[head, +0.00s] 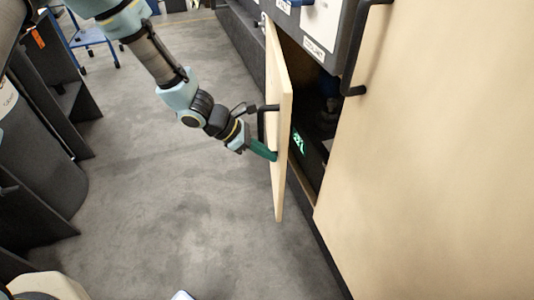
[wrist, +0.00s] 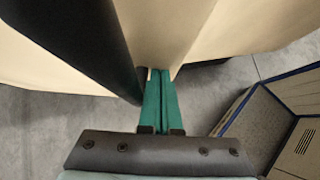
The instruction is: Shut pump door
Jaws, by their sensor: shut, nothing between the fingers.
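The pump door (head: 279,150) is a pale wooden panel with a black bar handle (head: 261,122) on its outer face. It stands partly open, swung out from a dark cabinet opening. My gripper (head: 270,154) is at the outer face of the door, just below the handle. Its green fingers (wrist: 160,100) are closed together and hold nothing. In the wrist view the fingertips reach up to a pale panel, with a dark bar (wrist: 85,40) close on the left. I cannot tell whether the tips touch the door.
Inside the opening a green lit display (head: 299,142) shows on dark equipment. A large pale wooden panel (head: 430,160) with a black handle (head: 361,50) stands to the right. Dark shelving (head: 50,100) and a blue chair (head: 88,38) are at the left. The grey floor (head: 170,215) between is clear.

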